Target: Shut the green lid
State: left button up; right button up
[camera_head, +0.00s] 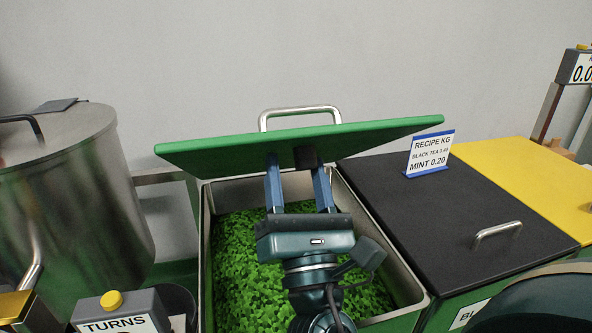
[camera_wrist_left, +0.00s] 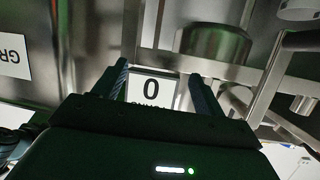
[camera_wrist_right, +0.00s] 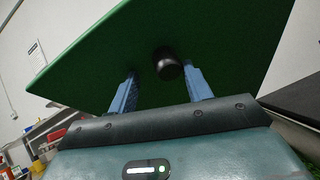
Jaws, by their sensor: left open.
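The green lid (camera_head: 225,147) stands raised and tilted above a steel-rimmed bin (camera_head: 419,297) of green leaves (camera_head: 245,255). Its steel handle (camera_head: 300,110) shows at the top edge. My right gripper (camera_head: 296,165) reaches up over the bin with its fingers apart just under the lid. In the right wrist view the lid's green face (camera_wrist_right: 205,35) fills the top, and a black round knob (camera_wrist_right: 167,66) stands between the open fingertips. I cannot tell whether the fingers touch the lid. My left gripper (camera_wrist_left: 158,78) is open and empty in its wrist view, and out of the head view.
A black lid (camera_head: 440,205) with a handle and a recipe sign (camera_head: 430,154) lies closed to the right. A yellow lid (camera_head: 530,180) is beyond it. A steel drum (camera_head: 75,200) and a TURNS box (camera_head: 120,312) stand to the left. A counter sign (camera_wrist_left: 152,89) is before my left gripper.

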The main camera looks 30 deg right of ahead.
jog(key=shift+s+a+f, duration=0.15)
jog(key=shift+f, duration=0.3)
pick_arm(q)
jog(key=shift+w+d+m+t+h+b, duration=0.35)
jog(key=shift+m+t+h+b, duration=0.15)
jog(key=shift+t+b, duration=0.55)
jog(key=shift+w+d+m+t+h+b, duration=0.35)
jog(key=shift+t+h+b, duration=0.35)
jog(key=shift+b, duration=0.65)
pick_arm(e)
jog(key=s+a+f, duration=0.1)
jog(key=s+f, duration=0.2)
jog(key=f, duration=0.2)
jog(key=shift+s+a+f, duration=0.25)
jog(key=shift+s+f, duration=0.05)
jog(key=shift+s, duration=0.05)
